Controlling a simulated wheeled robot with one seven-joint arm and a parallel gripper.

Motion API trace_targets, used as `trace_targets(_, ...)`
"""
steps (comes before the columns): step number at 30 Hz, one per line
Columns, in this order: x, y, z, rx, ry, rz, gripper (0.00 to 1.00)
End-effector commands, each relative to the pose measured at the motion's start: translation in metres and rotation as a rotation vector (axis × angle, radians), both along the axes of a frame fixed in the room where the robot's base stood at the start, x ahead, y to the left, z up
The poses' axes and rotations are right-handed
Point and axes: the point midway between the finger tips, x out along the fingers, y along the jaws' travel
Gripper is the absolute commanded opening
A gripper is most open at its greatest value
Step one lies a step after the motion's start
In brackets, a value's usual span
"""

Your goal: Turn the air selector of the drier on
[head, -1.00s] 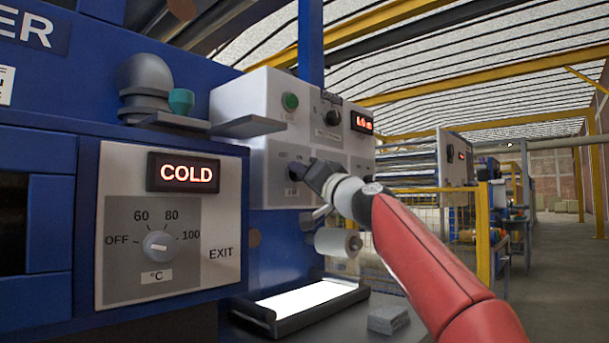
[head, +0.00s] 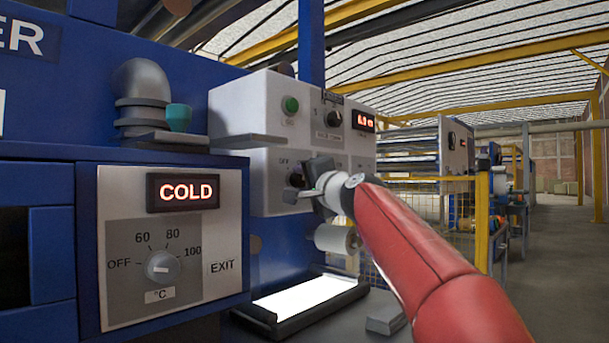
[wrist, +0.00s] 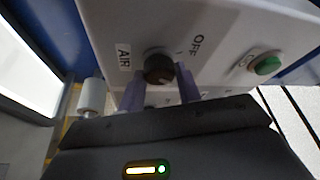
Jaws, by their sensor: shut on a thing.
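The air selector is a dark round knob (wrist: 158,69) on the light grey control box (head: 240,170). In the wrist view the label AIR is on one side of it and OFF on the other. My gripper (wrist: 159,84) is shut on this knob, with one purple-grey finger on each side. In the head view the knob (head: 296,178) shows beside the OFF marking, partly covered by my gripper (head: 303,184). Which way the knob's pointer faces I cannot tell.
A green button (head: 291,104), another selector (head: 333,115) and a red display (head: 363,121) sit above on the same box. At the left, the blue drier housing carries a COLD display (head: 183,192) and a temperature dial (head: 162,266). A white roll (head: 333,239) is below my gripper.

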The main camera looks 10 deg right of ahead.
Motion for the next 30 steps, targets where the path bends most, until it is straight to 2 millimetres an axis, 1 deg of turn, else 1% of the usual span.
trace_targets(14, 0.0000, 0.0001, -0.0001, 0.013, 0.008, 0.000, 0.11)
trace_targets(15, 0.0000, 0.0002, -0.0002, 0.013, 0.008, 0.000, 0.36)
trace_targets(19, 0.0000, 0.0002, -0.0002, 0.013, 0.008, 0.000, 0.53)
trace_targets(20, 0.0000, 0.0002, -0.0002, 0.012, 0.008, 0.000, 0.55)
trace_targets(27, -0.0003, 0.0000, -0.0003, 0.011, 0.008, 0.000, 0.55)
trace_targets(30, -0.0053, -0.0013, -0.0023, 0.011, 0.007, -0.001, 0.55)
